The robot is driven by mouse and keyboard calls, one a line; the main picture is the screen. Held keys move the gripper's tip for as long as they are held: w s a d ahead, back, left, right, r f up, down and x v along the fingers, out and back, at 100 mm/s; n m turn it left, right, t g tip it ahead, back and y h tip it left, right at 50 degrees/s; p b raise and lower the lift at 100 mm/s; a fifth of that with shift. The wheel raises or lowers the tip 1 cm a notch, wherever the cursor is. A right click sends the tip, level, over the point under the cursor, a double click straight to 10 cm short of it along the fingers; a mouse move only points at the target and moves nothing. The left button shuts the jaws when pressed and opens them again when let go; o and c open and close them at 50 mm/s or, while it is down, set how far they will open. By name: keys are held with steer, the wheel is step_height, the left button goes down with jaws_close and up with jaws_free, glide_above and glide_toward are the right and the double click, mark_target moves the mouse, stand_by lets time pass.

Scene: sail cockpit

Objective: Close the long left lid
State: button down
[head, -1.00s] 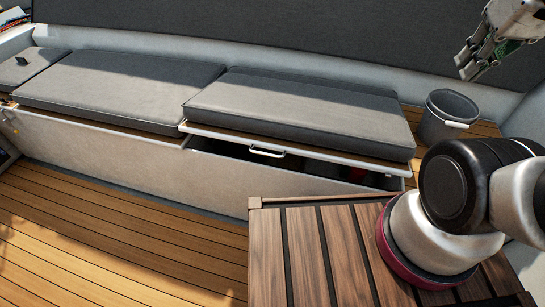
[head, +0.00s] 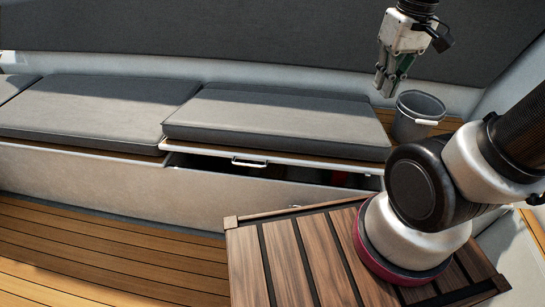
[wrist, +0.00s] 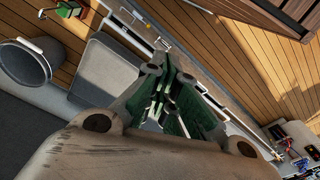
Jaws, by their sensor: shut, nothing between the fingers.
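A long bench lid with a grey cushion on top (head: 275,125) is propped slightly open, with a dark gap under its front edge. A pale handle (head: 249,163) is on that front edge. The cushion also shows in the wrist view (wrist: 105,75). Another long cushioned section (head: 95,108) lies to its left, and no gap shows under it. My gripper (head: 384,88) is shut and empty, pointing down above the right end of the open lid, apart from it. Its closed fingers show in the wrist view (wrist: 170,95).
A grey bucket (head: 417,115) stands at the lid's right end; it also shows in the wrist view (wrist: 25,65). A slatted wooden table (head: 300,255) stands in front of the bench. Wooden floor (head: 110,250) is clear at the left. Several small items (wrist: 295,140) show at the wrist view's lower right.

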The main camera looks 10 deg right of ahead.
steer(key=w+a+f+m+g, duration=0.3)
steer(key=w+a+f, duration=0.3)
steer(key=w+f, duration=0.3)
steer(key=m+y, duration=0.3)
steer(key=m, duration=1.7)
glide_toward(272, 157)
steer(key=shift+t, duration=0.4)
steer(key=s+a+f, duration=0.1)
steer(key=f, duration=0.1)
steer(key=s+a+f, duration=0.1)
steer(key=f, duration=0.1)
steer(key=s+a+f, duration=0.1)
steer(key=s+f, duration=0.1)
steer(key=shift+f, duration=0.55)
